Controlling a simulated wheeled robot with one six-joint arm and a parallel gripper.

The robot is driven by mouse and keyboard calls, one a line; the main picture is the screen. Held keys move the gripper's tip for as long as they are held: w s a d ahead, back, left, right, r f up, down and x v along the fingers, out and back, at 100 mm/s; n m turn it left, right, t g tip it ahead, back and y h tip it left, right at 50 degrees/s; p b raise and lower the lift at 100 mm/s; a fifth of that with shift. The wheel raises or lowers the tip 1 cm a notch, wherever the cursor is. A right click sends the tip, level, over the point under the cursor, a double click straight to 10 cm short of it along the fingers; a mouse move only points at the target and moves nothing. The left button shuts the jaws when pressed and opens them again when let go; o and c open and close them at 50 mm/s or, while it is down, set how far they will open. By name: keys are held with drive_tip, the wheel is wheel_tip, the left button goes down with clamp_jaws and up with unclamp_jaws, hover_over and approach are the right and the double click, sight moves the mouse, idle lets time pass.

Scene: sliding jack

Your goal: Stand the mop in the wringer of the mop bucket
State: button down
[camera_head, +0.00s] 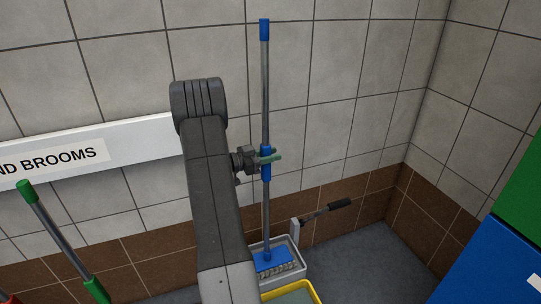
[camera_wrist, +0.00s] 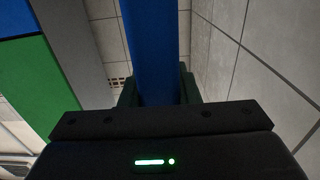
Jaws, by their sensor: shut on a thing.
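The mop (camera_head: 265,90) stands upright, with a grey metal handle, a blue top cap and a blue grip sleeve. My gripper (camera_head: 267,157) is shut on the blue sleeve partway down the handle. In the wrist view the blue sleeve (camera_wrist: 152,50) runs up between the jaws (camera_wrist: 155,90). The mop's blue head (camera_head: 272,259), with grey strands under it, is at the grey wringer (camera_head: 297,262). The strands appear within the wringer's rim; how deep they sit is hard to tell. The yellow-rimmed mop bucket (camera_head: 312,289) shows below, cut off by the frame edge.
The wringer's lever with a black handle (camera_head: 340,204) sticks out to the right. A white wall rail (camera_head: 130,142) reads "ND BROOMS". A green-capped pole (camera_head: 45,220) leans at the left. Blue and green panels (camera_head: 490,250) stand at the right. Floor (camera_head: 380,255) right of the bucket is clear.

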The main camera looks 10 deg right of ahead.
drive_tip(key=shift+f, duration=0.1)
idle(0.3)
drive_tip(key=c, duration=1)
unclamp_jaws()
drive_tip(key=shift+a, duration=0.1)
drive_tip(key=s+a, duration=0.1)
drive_tip(key=a, duration=0.3)
drive_tip(key=a+b, duration=0.1)
drive_tip(key=a, duration=0.4)
drive_tip(key=s+a, duration=0.1)
drive_tip(key=a, duration=0.3)
drive_tip(key=shift+s+a+b, duration=0.2)
drive_tip(key=shift+s+b, duration=0.1)
drive_tip(key=shift+s, duration=0.05)
drive_tip(key=shift+d, duration=0.15)
